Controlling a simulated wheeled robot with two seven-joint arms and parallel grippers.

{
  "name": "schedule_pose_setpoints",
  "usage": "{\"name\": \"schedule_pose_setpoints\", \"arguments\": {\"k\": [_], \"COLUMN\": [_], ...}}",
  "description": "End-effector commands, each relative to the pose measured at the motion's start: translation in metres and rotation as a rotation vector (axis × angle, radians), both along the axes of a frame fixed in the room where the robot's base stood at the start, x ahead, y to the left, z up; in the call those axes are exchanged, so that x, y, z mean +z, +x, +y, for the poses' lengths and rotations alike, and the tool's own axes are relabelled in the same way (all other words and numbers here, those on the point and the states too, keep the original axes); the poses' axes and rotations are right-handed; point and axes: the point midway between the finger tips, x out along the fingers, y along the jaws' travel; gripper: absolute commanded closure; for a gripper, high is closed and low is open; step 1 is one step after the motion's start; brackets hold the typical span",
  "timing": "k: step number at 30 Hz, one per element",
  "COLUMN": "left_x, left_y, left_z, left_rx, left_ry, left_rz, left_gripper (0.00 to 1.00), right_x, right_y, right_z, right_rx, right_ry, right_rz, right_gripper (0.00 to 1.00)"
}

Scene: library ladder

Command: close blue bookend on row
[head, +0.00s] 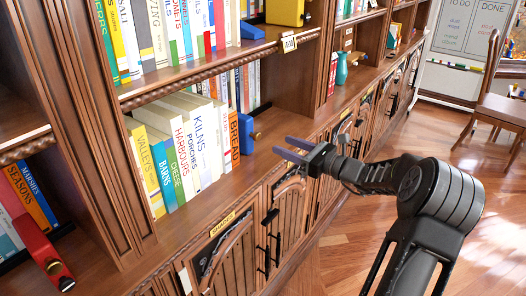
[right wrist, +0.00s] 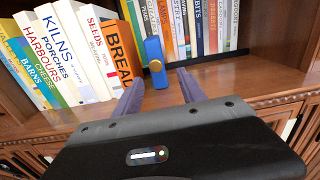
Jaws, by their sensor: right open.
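The blue bookend (head: 245,133) stands upright on the lower shelf at the right end of the front book row, next to the orange BREAD book (head: 233,132). In the right wrist view the bookend (right wrist: 155,62) shows a round yellow knob on its front. I cannot tell whether it touches BREAD (right wrist: 122,55). The row's books, such as KILNS (head: 204,139), tilt somewhat. My right gripper (head: 296,149) is open and empty, in front of the shelf edge. In the wrist view its fingers (right wrist: 158,92) point at the bookend, apart from it. My left gripper is not in view.
Another row of books (right wrist: 205,25) stands behind. The shelf right of the bookend (right wrist: 235,75) is bare. A red bookend-like block (head: 45,255) is at lower left, a teal vase (head: 342,70) farther along. Cabinet doors (head: 235,255) lie below; a chair (head: 498,105) stands at right.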

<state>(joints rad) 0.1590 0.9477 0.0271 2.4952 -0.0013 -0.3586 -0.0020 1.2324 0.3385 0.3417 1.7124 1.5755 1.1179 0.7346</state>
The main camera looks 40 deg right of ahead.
Motion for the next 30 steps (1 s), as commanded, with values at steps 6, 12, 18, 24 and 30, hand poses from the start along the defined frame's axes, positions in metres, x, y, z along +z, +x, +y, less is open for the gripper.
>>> {"name": "schedule_pose_setpoints", "arguments": {"k": [6, 12, 18, 24, 30], "left_x": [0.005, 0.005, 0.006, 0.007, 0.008], "left_y": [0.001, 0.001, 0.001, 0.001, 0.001], "left_z": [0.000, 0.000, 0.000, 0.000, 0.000], "left_rx": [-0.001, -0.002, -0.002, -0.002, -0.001], "left_ry": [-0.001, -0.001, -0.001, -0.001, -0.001], "left_rz": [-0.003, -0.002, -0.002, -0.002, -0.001], "left_gripper": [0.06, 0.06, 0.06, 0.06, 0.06], "right_x": [0.002, 0.002, 0.002, 0.003, 0.002], "right_y": [0.002, 0.006, 0.026, 0.056, 0.075], "right_z": [0.008, 0.010, 0.016, 0.025, 0.031], "right_rx": [0.022, 0.023, 0.025, 0.024, 0.023], "right_ry": [0.030, 0.029, 0.031, 0.031, 0.029], "right_rz": [0.011, 0.010, 0.009, 0.009, 0.010], "right_gripper": [0.52, 0.52, 0.52, 0.52, 0.52]}}
